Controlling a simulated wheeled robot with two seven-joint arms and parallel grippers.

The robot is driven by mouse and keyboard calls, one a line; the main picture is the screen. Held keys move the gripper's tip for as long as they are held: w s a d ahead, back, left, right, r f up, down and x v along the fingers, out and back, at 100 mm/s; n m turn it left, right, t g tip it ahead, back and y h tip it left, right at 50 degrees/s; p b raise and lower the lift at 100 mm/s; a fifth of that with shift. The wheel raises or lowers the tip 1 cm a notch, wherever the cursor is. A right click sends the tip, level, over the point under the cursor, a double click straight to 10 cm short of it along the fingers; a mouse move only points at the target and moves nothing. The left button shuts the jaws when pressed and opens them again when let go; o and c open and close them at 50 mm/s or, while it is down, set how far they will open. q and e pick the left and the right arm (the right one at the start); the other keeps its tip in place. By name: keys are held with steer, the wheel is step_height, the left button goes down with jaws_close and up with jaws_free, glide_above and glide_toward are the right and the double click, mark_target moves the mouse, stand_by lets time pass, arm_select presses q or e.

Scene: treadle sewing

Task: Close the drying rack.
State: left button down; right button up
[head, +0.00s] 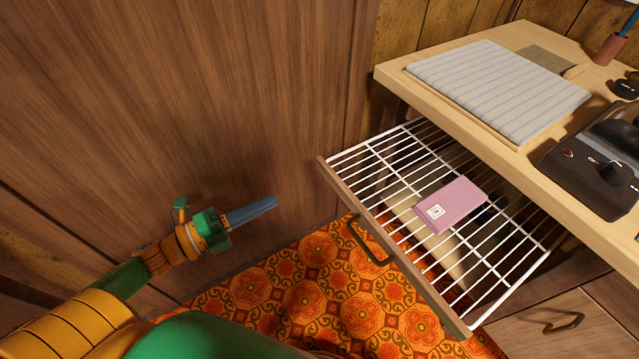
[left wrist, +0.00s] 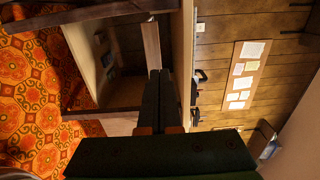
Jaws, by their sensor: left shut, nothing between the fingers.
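The drying rack (head: 400,150), a white wire shelf with a wooden front rail (head: 385,235), is pulled out from under the wooden worktop. My right gripper is not in view.
The worktop (head: 400,72) holds a striped pad (head: 500,88) and dark items at the right. Another handled front (head: 545,325) is at lower right. Patterned orange floor (head: 320,285) is clear.

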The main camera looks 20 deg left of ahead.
mark_target(328, 173)
arm_select(q)
steer(key=b+x, duration=0.1)
steer(key=x, duration=1)
steer(key=shift+w+d, duration=0.25)
steer(key=shift+w, duration=0.2)
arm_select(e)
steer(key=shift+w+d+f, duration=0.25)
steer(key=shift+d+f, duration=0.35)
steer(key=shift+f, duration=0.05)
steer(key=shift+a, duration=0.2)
